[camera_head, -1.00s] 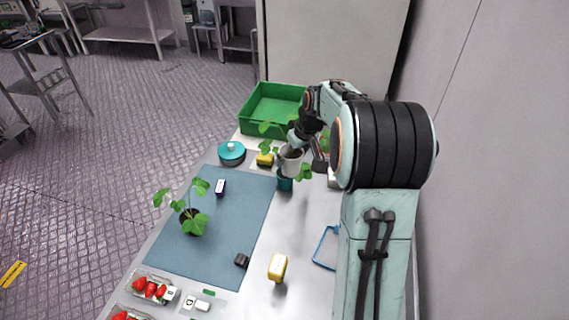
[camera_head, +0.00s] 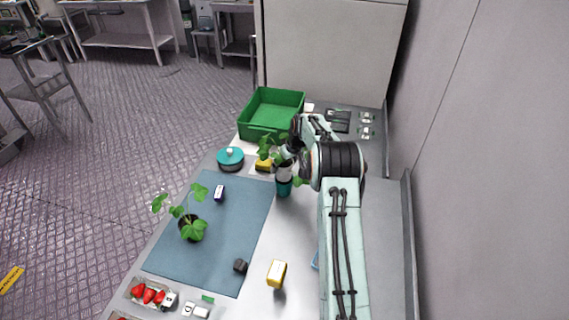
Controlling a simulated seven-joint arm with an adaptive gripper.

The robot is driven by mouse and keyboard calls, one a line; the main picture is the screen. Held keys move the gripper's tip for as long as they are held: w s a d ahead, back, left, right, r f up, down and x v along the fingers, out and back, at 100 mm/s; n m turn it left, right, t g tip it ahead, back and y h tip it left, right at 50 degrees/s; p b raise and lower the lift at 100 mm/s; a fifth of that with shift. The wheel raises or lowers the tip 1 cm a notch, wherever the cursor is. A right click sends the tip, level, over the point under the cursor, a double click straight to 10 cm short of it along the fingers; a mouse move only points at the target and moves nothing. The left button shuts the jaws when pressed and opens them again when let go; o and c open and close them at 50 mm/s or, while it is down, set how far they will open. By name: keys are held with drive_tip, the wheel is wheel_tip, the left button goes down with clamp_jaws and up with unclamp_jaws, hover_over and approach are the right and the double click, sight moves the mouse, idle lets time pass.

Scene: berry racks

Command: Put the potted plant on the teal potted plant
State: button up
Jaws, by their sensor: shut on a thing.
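A potted plant with a pale grey-white pot (camera_head: 284,172) and green leaves is held by my gripper (camera_head: 291,156). The gripper is shut on it, and its fingers are partly hidden by leaves and my arm. The teal potted plant (camera_head: 284,188) stands on the table directly below the held pot. Its teal pot shows, and a leaf shows at its right. The pale pot is upright and looks to be at the teal pot's top; I cannot tell whether they touch.
Another plant in a dark pot (camera_head: 189,228) stands on the blue-grey mat (camera_head: 225,245). A teal round pot with lid (camera_head: 230,158), a yellow item (camera_head: 264,165) and a green crate (camera_head: 245,127) are nearby.

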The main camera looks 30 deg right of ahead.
drive_tip(key=shift+f, duration=0.1)
drive_tip(key=o, duration=1.2)
